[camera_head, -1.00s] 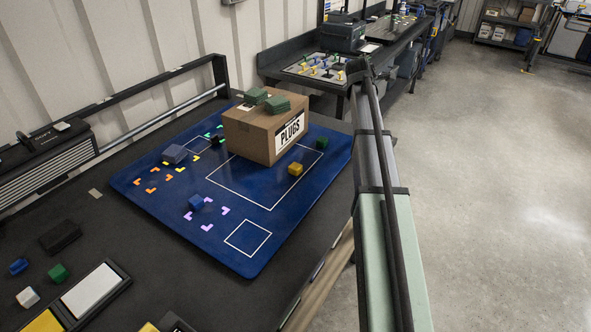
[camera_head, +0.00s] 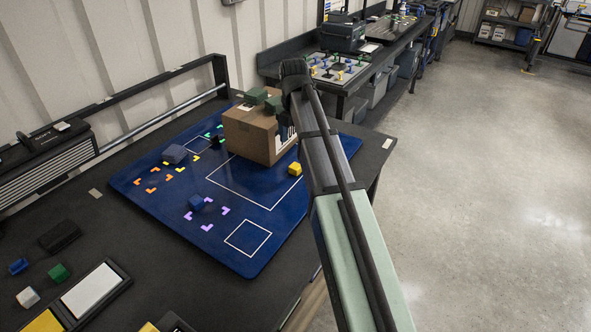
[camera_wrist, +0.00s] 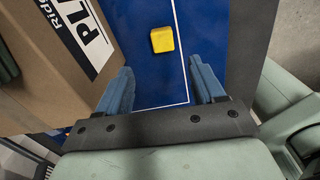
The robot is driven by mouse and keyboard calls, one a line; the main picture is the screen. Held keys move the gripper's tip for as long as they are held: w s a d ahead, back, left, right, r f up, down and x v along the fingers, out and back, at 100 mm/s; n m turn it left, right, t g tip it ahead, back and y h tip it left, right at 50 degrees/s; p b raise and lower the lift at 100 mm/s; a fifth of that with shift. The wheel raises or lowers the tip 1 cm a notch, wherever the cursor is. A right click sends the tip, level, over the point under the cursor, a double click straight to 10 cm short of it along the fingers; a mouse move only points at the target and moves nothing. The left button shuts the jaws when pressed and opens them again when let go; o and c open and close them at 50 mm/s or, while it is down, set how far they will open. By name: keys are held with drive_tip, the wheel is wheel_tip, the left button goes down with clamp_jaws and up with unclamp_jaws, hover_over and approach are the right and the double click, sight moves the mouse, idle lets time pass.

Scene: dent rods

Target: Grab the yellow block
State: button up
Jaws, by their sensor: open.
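The yellow block (camera_head: 295,168) sits on the blue mat (camera_head: 262,208), just right of the cardboard box and close to my arm in the head view. In the wrist view the yellow block (camera_wrist: 162,39) lies on the mat beyond my fingertips, between the box and a white line. My gripper (camera_wrist: 161,82) is open and empty, its two blue fingers apart, with the block ahead of the gap between them. The block is not touched.
The cardboard box (camera_head: 250,132) with green pieces on top stands beside the block, close to my left finger in the wrist view. A blue block (camera_head: 196,202) and a grey-blue block (camera_head: 174,153) sit on the mat. The mat's front right is clear.

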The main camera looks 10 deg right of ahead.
hover_over(296, 166)
drive_tip(key=f, duration=0.5)
drive_tip(key=shift+w+a, duration=0.2)
drive_tip(key=shift+s+d+f, duration=0.15)
drive_tip(key=shift+f, duration=2.45)
drive_tip(key=shift+c, duration=0.3)
drive_tip(key=c, duration=1.1)
